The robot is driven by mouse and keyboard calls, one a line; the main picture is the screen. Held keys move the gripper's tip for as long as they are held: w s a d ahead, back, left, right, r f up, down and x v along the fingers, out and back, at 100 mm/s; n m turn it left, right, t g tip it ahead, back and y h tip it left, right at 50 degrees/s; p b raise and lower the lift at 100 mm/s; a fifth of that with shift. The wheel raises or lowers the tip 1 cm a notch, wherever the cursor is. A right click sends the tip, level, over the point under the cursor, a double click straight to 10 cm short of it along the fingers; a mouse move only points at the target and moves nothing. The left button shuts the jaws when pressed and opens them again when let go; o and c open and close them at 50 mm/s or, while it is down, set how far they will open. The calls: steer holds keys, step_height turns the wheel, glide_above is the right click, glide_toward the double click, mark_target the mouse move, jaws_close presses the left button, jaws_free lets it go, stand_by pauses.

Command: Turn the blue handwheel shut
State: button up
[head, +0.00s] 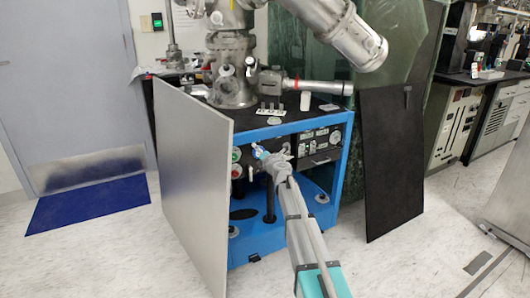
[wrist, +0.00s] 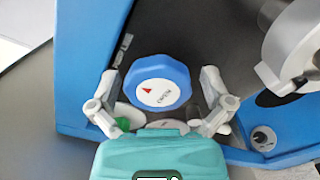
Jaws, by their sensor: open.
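The blue handwheel (wrist: 157,83) shows in the wrist view, with a white centre disc that bears a red arrow and the word OPEN. In the head view a small part of the handwheel (head: 259,152) shows beside my gripper (head: 264,156). In the wrist view my gripper (wrist: 160,84) is open, with one grey finger on each side of the handwheel. I see a gap on both sides; whether the fingers touch the rim at any depth I cannot tell.
The wheel is inside a blue frame (head: 342,168) under steel vacuum equipment (head: 232,70). A grey panel (head: 190,185) stands at the left and a black panel (head: 392,160) at the right. Green and red knobs (head: 236,155) sit close left of the gripper. The floor (head: 390,260) in front is clear.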

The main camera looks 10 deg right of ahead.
steer(key=shift+s, duration=0.1)
steer(key=v, duration=1.1)
steer(key=shift+s, duration=0.35)
steer(key=shift+d, duration=0.1)
steer(key=s+a+f+n+g+y+p, duration=0.1)
steer(key=s+a+f+n+g, duration=0.35)
steer(key=s+n, duration=0.6)
steer(key=s+a+f+n+g+y+p, duration=0.1)
steer(key=s+a+f+n+g, duration=0.35)
steer(key=n, duration=1.05)
steer(key=s+d+f+n+g+h, duration=0.3)
steer(key=s+d+n+g+h, duration=0.1)
steer(key=s+n, duration=0.55)
steer(key=s+d+f+n+g+h, duration=0.3)
steer(key=s+f+n+g, duration=0.1)
steer(key=s+n, duration=0.55)
step_height(320, 180, up, 38)
steer(key=p, duration=3.9)
steer(key=shift+s+d+r+m+h, duration=0.25)
steer(key=shift+d+m+h, duration=0.05)
steer(key=shift+m, duration=0.05)
